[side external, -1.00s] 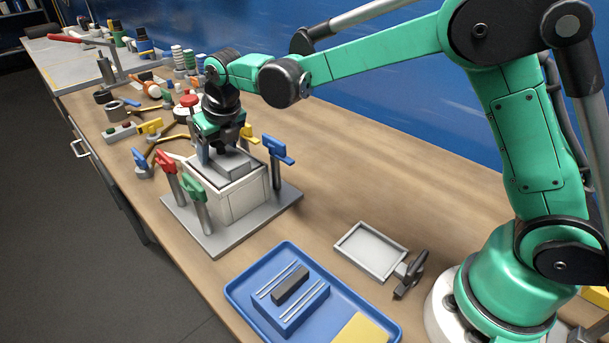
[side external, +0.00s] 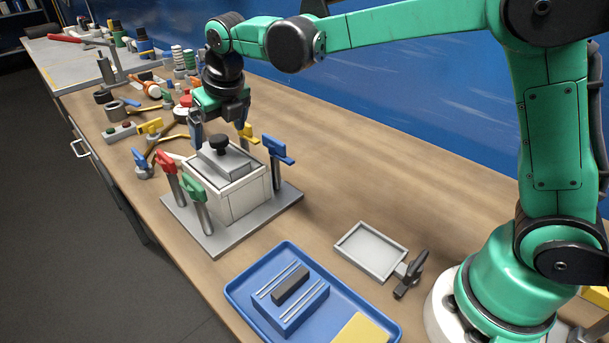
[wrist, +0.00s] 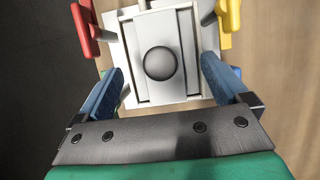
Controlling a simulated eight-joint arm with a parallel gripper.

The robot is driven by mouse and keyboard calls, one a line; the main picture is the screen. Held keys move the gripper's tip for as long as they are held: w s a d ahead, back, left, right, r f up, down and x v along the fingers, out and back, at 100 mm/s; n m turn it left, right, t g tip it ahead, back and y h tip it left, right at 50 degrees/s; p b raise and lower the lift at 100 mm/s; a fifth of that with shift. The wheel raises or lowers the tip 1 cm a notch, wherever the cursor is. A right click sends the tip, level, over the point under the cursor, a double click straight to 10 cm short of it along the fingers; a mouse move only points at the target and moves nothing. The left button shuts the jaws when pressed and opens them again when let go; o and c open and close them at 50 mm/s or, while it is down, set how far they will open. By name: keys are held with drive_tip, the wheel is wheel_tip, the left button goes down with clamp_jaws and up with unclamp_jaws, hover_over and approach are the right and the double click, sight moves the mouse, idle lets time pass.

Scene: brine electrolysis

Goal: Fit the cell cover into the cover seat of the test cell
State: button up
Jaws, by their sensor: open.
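The test cell (side external: 246,200) is a pale box standing on a grey base plate (side external: 228,237). The grey cell cover (side external: 226,166) with a black knob (side external: 220,145) lies on top of the cell. My gripper (side external: 220,128) is open and empty above the cover, apart from the knob. Its blue fingers (wrist: 162,85) are spread wide in the wrist view.
Red (side external: 167,164), green (side external: 194,189), blue (side external: 276,150) and yellow (side external: 247,132) handled clamps stand around the cell. A blue tray (side external: 240,292) and an empty grey tray (side external: 371,251) lie in front. Tools crowd the bench behind; the bench right of the cell is clear.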

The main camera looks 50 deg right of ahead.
sight(233, 161)
drive_tip(key=s+d+r+m, duration=0.3)
drive_tip(key=s+r+m, duration=0.4)
drive_tip(key=m, duration=0.3)
drive_tip(key=s+d+f+m+t, duration=0.1)
drive_tip(key=s+m, duration=0.4)
drive_tip(key=m, duration=0.8)
drive_tip(key=s+d+f+m+t, duration=0.1)
drive_tip(key=s+d+f+m, duration=0.3)
drive_tip(key=m, duration=0.9)
drive_tip(key=shift+s+f+t, duration=0.3)
drive_tip(key=shift+s+f, duration=0.8)
drive_tip(key=shift+f, duration=0.15)
